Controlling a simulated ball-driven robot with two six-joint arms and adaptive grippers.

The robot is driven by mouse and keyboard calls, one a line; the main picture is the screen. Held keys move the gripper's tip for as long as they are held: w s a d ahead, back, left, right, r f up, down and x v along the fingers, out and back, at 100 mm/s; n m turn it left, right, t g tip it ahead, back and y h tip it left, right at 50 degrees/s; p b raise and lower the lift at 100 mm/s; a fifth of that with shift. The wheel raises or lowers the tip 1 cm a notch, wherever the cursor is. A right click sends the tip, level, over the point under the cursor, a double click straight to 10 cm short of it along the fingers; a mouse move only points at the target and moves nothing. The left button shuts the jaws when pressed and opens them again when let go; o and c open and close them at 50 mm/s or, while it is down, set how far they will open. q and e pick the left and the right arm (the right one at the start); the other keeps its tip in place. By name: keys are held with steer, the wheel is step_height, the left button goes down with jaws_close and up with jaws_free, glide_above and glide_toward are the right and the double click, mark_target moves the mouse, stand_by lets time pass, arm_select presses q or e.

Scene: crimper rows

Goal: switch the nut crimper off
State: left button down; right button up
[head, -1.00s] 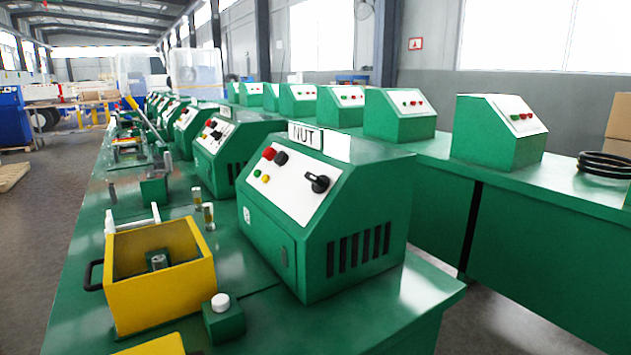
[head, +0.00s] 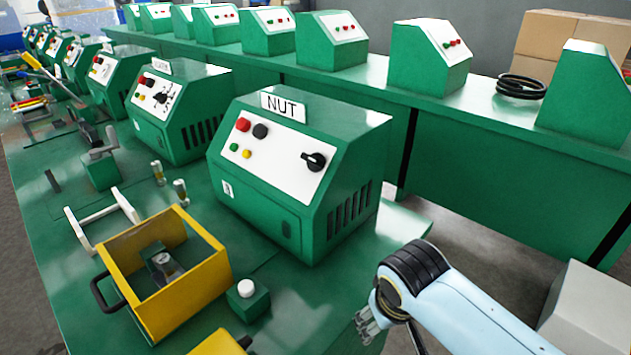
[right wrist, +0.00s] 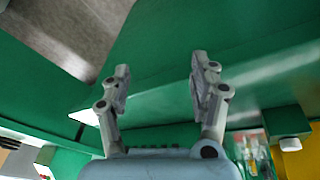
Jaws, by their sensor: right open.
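The nut crimper (head: 300,170) is a green box with a sloped white panel and a plate (head: 283,106) reading NUT. Its panel has a red button (head: 243,125), a black button (head: 261,131), small yellow and green buttons, and a black rotary knob (head: 314,161) at the right. My right gripper (head: 366,326) is low in front of the box's right end, apart from it. In the right wrist view its two fingers (right wrist: 158,75) are spread and empty, with green surfaces beyond. My left gripper is not in view.
A second green bench runs behind, with a black coil (head: 521,86).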

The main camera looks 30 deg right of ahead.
steer(key=w+a+r+m, duration=0.1)
steer(key=w+r+m, duration=0.1)
steer(key=w+r, duration=0.3)
steer(key=m+g+h+p, duration=0.1)
steer(key=m+h+p, duration=0.3)
steer(key=m, duration=0.6)
glide_toward(313, 160)
steer(key=shift+y, duration=0.8)
steer(key=w+d+f, duration=0.1)
steer(key=f, duration=0.1)
steer(key=d+f+p, duration=0.1)
steer(key=d+f, duration=0.1)
steer(key=f, duration=0.1)
steer(key=w+d+f+p, duration=0.1)
steer(key=d+f, duration=0.1)
steer(key=f, duration=0.1)
steer(key=shift+w, duration=0.3)
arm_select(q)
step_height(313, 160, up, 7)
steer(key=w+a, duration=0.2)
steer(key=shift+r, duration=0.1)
arm_select(e)
steer(key=c, duration=1.2)
